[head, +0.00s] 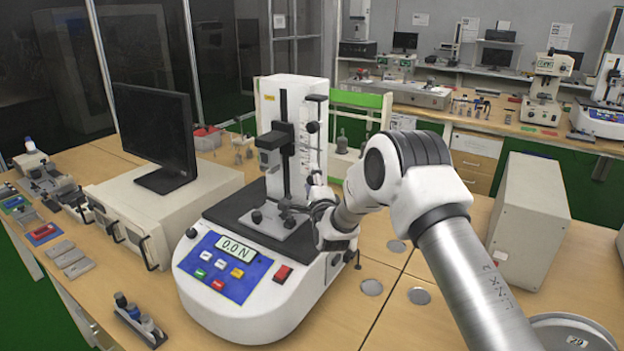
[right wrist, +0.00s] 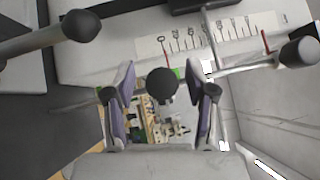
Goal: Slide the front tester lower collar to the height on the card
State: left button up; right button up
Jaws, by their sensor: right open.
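The front tester (head: 262,262) stands on the bench, with a display reading 0.0 N and a thin upright rod along its column's right side. My right gripper (head: 314,203) is low beside this column. In the right wrist view it is open (right wrist: 163,95), its two pads apart on either side of a dark round knob (right wrist: 162,83), seemingly the lower collar's. A red pointer (right wrist: 162,45) shows by this knob against the printed scale (right wrist: 222,32). In the head view the gripper largely hides this collar. I cannot make out the card. The left gripper is out of view.
A second knob (right wrist: 300,52) and red pointer lie further along the scale. A black monitor (head: 160,135) on a beige unit stands left of the tester. A beige box (head: 530,207) stands to the right.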

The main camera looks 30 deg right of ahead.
jog(key=shift+s+r, duration=0.1)
jog(key=shift+r, duration=0.05)
grip_shut()
jog(key=shift+r, duration=2.05)
grip_release()
jog(key=shift+f, duration=0.15)
jog(key=v, duration=1.2)
